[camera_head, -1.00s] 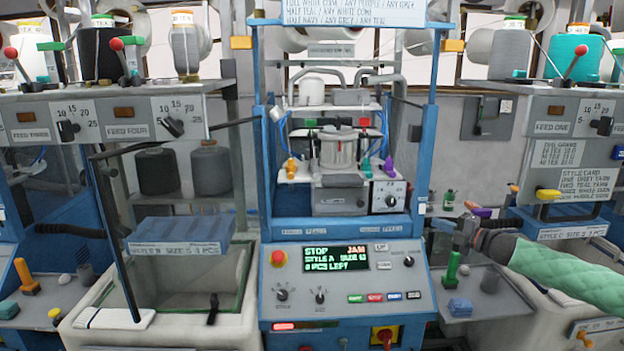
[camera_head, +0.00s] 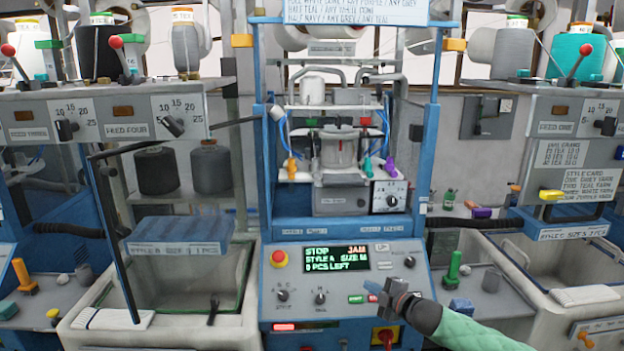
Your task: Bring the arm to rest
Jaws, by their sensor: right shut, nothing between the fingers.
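My right arm, in a green quilted sleeve, comes in from the lower right. Its right gripper (camera_head: 373,290) is shut and empty in front of the lower part of the blue machine's control panel (camera_head: 336,320). It hides part of the row of coloured buttons; a green one (camera_head: 356,299) still shows. I cannot tell whether the fingertips touch the panel. My left gripper is out of view.
The panel display (camera_head: 336,258) reads STOP and JAM. A red knob (camera_head: 279,258) sits left of it, and a red-and-yellow switch (camera_head: 385,338) below.

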